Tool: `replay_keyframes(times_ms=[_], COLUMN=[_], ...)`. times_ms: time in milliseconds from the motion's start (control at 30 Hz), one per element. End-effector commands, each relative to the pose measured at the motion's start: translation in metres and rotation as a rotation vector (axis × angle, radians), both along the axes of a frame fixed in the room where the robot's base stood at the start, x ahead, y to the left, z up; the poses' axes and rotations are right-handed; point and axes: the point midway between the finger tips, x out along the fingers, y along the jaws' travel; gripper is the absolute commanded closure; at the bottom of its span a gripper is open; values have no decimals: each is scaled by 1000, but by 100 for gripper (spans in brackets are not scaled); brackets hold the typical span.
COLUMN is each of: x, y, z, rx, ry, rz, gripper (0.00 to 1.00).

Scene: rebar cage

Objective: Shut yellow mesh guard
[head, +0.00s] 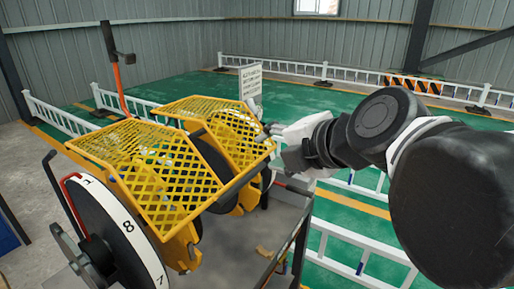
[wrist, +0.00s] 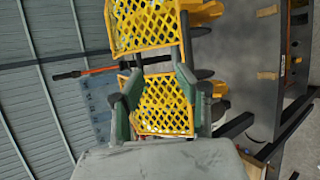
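The yellow mesh guard (head: 165,180) has bent mesh panels over a machine with large dark wheels. A second mesh section (head: 222,128) lies behind the near one. My gripper (head: 266,134) is at the right end of the far section, close to its edge; contact cannot be told. In the wrist view, my gripper (wrist: 157,72) has its two fingers spread apart, with yellow mesh (wrist: 160,106) showing between and beyond them. Another mesh panel (wrist: 145,24) is at the top of that view. I see nothing held between the fingers.
A numbered white-rimmed wheel (head: 118,235) with a red-and-black lever stands at the front left. An orange upright handle (head: 120,90) rises behind the guard. White railings (head: 345,235) border the green floor at the right. A small sign (head: 250,82) stands behind.

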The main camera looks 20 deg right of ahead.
Motion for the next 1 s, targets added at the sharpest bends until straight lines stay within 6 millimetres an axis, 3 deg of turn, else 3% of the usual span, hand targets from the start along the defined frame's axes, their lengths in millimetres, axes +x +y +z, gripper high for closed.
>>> replay_keyframes(times_ms=[267, 600, 1000], x=[12, 40, 58], y=[9, 22, 14], z=[13, 29, 36], rx=[-8, -66, -157], ry=[95, 466, 825], rz=[60, 204, 233], gripper=[67, 67, 67])
